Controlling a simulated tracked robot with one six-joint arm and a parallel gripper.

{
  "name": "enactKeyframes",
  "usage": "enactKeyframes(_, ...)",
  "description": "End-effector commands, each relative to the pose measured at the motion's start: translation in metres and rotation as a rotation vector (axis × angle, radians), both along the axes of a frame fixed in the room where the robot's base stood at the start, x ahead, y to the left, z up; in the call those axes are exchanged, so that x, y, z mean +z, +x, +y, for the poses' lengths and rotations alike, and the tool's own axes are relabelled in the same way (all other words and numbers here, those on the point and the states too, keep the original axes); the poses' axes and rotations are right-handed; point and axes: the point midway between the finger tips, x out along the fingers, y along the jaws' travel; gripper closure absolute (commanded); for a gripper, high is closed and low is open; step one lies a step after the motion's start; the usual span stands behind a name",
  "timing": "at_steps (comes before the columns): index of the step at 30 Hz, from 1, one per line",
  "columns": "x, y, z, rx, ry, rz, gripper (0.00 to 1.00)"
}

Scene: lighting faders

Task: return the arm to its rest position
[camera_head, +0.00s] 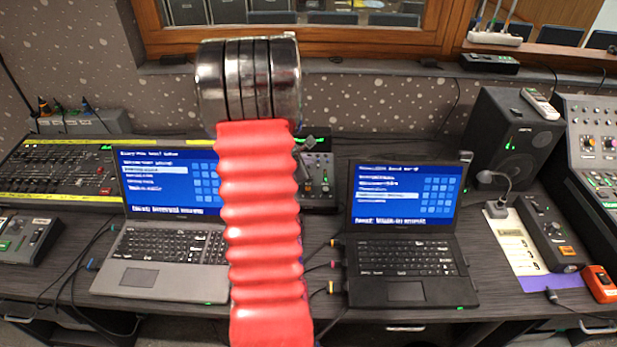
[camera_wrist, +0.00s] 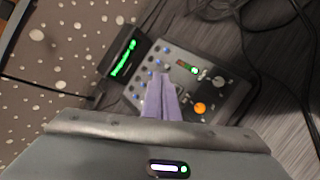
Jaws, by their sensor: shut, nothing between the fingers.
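My arm, with a red ribbed sleeve and shiny metal rings, rises through the middle of the head view and leans over the desk. My gripper is hidden from the head view. In the wrist view, its two pale purple fingers (camera_wrist: 161,80) are together and empty. They appear over a small grey control box (camera_wrist: 205,75) with an orange knob, blue-lit buttons and a green-lit display. I cannot tell how far above the box they are. Part of a similar box (camera_head: 318,178) shows behind my arm in the head view.
A grey laptop (camera_head: 165,275) stands left of my arm and a black laptop (camera_head: 410,290) right. A fader console (camera_head: 60,170) is at far left. A speaker (camera_head: 510,145), a microphone (camera_head: 497,208) and a fader box (camera_head: 550,235) are at right. Cables cross the desk (camera_head: 325,270).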

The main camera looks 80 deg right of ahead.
Motion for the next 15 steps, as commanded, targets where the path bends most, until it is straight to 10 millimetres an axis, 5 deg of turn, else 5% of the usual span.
enactKeyframes(15, 0.015, 0.0, 0.002, 0.001, 0.0, 0.001, 1.0)
